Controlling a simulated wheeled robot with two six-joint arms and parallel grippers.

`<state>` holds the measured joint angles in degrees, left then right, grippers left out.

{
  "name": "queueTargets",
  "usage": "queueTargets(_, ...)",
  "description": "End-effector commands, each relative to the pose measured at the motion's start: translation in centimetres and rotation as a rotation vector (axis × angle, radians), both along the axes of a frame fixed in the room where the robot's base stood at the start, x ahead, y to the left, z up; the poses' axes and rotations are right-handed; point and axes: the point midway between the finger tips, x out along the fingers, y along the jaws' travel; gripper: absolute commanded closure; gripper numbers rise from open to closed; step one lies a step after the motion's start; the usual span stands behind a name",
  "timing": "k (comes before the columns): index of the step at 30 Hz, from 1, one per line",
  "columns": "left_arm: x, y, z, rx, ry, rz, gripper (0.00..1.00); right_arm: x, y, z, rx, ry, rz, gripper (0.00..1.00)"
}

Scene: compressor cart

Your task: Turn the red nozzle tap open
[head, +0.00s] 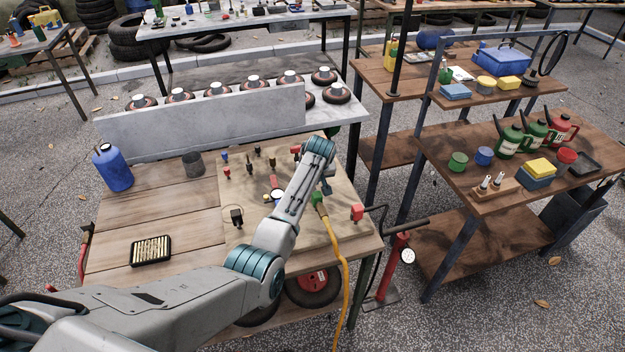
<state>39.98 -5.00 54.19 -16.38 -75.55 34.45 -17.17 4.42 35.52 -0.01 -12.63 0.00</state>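A board (250,215) with small fittings lies on the wooden cart top. Several fittings are red: one near the right edge (356,212), one beside my wrist (295,150) and a small one at the left (226,171). I cannot tell which is the red nozzle tap or how any tap is turned. My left arm reaches over the board from the lower left. My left gripper (326,187) points down just above a green connector (317,199) with a yellow hose. Its fingers are small and partly hidden by the wrist, so contact is unclear. My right gripper is out of view.
A blue jug (112,168), a grey cup (193,163) and a black tray (151,250) stand at the cart's left. A grey panel (205,122) rises behind. The yellow hose (340,262) hangs over the front edge. A red pump (392,265) stands at the right.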

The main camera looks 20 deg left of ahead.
Motion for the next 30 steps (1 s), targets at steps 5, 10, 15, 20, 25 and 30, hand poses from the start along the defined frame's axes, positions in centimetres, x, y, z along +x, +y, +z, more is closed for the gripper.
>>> queueTargets(5, 0.13, -0.01, 0.19, 0.000, -0.004, 0.025, 1.00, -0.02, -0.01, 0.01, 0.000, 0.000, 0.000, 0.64)
queueTargets(10, 0.13, -0.01, 0.19, 0.000, -0.004, 0.031, 1.00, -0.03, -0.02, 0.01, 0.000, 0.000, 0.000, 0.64)
queueTargets(15, 0.13, 0.01, 0.19, 0.000, -0.004, 0.031, 1.00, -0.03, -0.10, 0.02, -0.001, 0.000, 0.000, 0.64)
queueTargets(20, 0.12, 0.00, 0.16, 0.000, -0.003, 0.030, 0.67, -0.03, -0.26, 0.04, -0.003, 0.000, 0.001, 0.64)
queueTargets(25, 0.07, 0.00, 0.09, 0.000, -0.002, 0.029, 0.64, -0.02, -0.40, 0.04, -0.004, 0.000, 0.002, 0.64)
queueTargets(30, 0.02, -0.06, 0.18, 0.000, -0.001, 0.029, 0.64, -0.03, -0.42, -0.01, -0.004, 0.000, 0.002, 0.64)
